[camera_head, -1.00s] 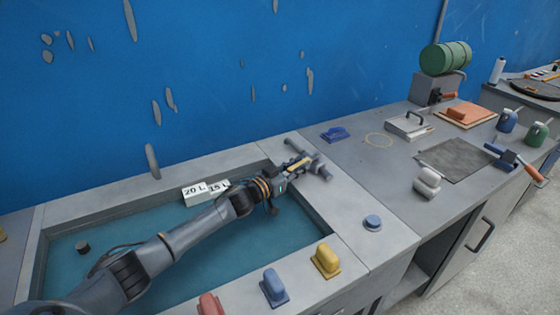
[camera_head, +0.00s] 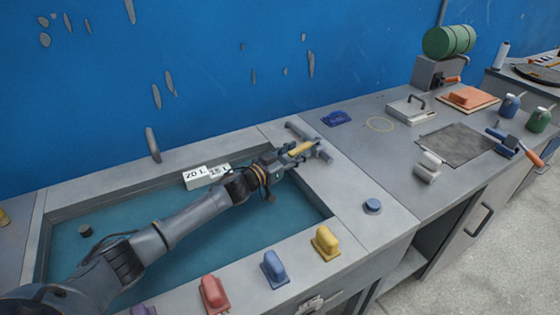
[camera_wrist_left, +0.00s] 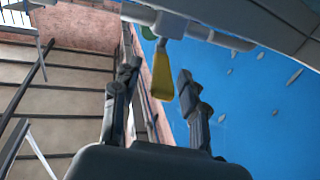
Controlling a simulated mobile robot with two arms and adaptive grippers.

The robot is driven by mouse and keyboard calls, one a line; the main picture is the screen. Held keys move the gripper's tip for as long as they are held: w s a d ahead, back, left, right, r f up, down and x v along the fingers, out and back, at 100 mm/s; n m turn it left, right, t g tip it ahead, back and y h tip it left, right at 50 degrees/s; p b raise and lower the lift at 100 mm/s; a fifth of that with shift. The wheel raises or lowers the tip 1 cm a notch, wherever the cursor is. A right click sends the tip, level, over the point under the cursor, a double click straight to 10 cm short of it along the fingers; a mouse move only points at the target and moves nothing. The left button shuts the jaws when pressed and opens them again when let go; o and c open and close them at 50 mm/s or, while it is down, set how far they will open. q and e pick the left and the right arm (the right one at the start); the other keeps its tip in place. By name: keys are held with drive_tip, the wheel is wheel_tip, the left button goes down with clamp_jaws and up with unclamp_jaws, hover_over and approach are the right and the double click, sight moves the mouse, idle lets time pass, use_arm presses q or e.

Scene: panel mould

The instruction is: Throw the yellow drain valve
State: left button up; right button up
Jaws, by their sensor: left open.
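The yellow drain valve lever (camera_head: 301,148) shows at the far right corner of the water basin, by a grey pipe (camera_head: 323,154). In the left wrist view the yellow lever (camera_wrist_left: 162,76) hangs from a white fitting on a grey pipe. My left gripper (camera_head: 286,157) is at the lever; in the left wrist view its open fingers (camera_wrist_left: 158,74) stand on either side of it. A gap shows between the lever and each finger, and contact cannot be made out. My right gripper is not in view.
The basin (camera_head: 40,240) holds blue-green water below my left arm. Yellow (camera_head: 325,242), blue (camera_head: 275,268) and red (camera_head: 214,294) handled blocks line the front rim. The worktop at right carries tools.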

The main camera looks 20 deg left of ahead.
use_arm(q)
drive_tip(key=v, duration=1)
drive_tip(key=shift+s, duration=0.15)
